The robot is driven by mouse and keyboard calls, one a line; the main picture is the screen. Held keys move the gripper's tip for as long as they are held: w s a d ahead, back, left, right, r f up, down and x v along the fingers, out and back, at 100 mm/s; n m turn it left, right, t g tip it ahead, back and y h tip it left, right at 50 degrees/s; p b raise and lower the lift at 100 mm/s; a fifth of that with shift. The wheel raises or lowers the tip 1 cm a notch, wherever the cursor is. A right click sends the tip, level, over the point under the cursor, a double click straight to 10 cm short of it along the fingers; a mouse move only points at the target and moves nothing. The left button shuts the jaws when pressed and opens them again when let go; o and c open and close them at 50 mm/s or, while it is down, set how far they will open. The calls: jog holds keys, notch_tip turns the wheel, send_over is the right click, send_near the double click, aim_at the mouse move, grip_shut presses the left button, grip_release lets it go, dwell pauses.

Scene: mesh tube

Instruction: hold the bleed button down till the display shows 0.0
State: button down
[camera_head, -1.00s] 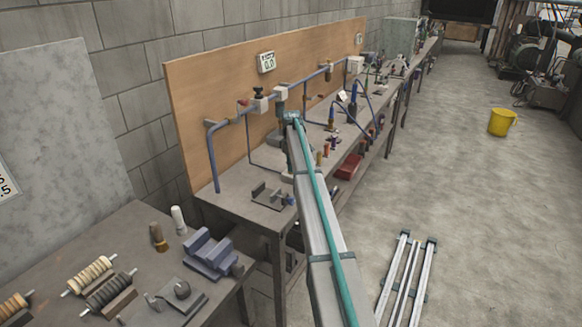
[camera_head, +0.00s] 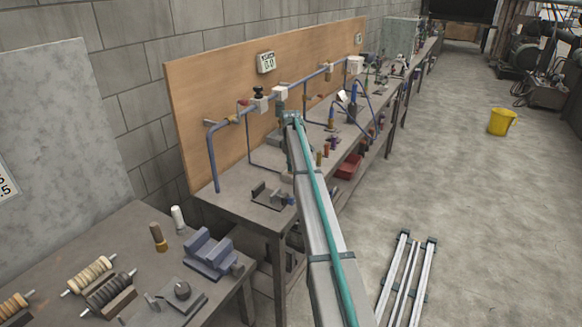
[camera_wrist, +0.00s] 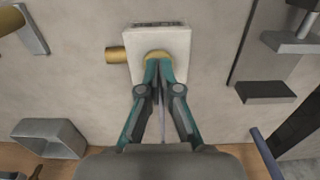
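The display (camera_head: 266,62) is a small white panel on the wooden board in the head view. Its digits seem to read 0.0, though they are small. In the wrist view a white block (camera_wrist: 178,38) carries a round yellow button (camera_wrist: 152,54). My gripper (camera_wrist: 160,64) has its teal fingers brought together, with the tips at the button and seemingly touching it. The fingertips hide part of the button, and how far it is pressed cannot be told. In the head view my arm hides most of the gripper.
A blue pipe (camera_head: 212,160) runs along the wooden board (camera_head: 215,85) above the workbench. A brass fitting (camera_wrist: 116,54) juts from the block's left side. A blue vise (camera_head: 212,252) stands on the near table. The floor at right holds a yellow bucket (camera_head: 502,122) and metal rails.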

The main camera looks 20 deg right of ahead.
notch_tip(320, 180, up, 14)
jog(key=b, duration=0.1)
jog(key=shift+b, duration=0.3)
jog(key=shift+f, duration=0.1)
dwell(0.4)
